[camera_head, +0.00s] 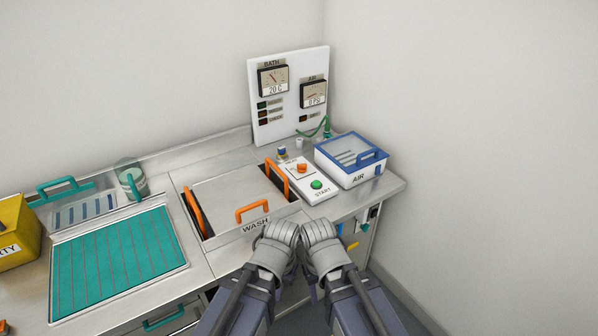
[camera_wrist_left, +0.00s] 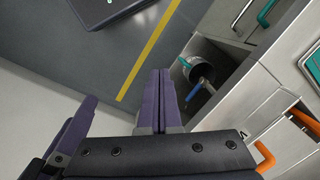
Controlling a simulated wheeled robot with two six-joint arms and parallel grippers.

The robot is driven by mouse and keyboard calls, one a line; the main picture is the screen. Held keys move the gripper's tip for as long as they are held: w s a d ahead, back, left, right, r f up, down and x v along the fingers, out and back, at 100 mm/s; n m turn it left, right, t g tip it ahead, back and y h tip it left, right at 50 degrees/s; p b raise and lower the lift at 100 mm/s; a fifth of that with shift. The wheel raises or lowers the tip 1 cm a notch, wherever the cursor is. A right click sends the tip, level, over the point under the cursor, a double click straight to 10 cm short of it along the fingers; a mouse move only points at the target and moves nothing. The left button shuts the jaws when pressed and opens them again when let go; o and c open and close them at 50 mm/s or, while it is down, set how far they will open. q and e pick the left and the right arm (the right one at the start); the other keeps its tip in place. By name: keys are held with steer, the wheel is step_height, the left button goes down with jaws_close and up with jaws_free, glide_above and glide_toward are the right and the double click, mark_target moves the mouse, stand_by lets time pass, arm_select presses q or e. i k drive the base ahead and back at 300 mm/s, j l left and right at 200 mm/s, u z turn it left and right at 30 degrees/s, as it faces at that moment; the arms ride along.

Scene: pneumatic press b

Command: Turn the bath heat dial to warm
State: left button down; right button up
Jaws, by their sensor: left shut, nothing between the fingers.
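The bath panel (camera_head: 287,100) stands upright at the back, and its BATH gauge (camera_head: 273,80) reads 20 C. On the white control box (camera_head: 309,191) is an orange knob (camera_head: 302,168), which may be the bath heat dial; its label and setting are too small to read. A green START button (camera_head: 317,184) is in front of it. My left gripper (camera_wrist_left: 166,75) is shut and empty in the left wrist view, apart from the counter. In the head view both my arms are low, at the counter's front edge. The right fingers cannot be made out.
The WASH bath (camera_head: 255,227) has a lid with orange handles. The blue-lidded AIR box (camera_head: 349,162) stands right of the control box. A teal ribbed mat (camera_head: 117,256) and a yellow bin (camera_head: 18,232) lie left. An open cabinet bay (camera_wrist_left: 205,75) is below the counter.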

mark_target(301, 167)
steer(key=i+l+z, duration=0.55)
steer(key=i+l, duration=0.3)
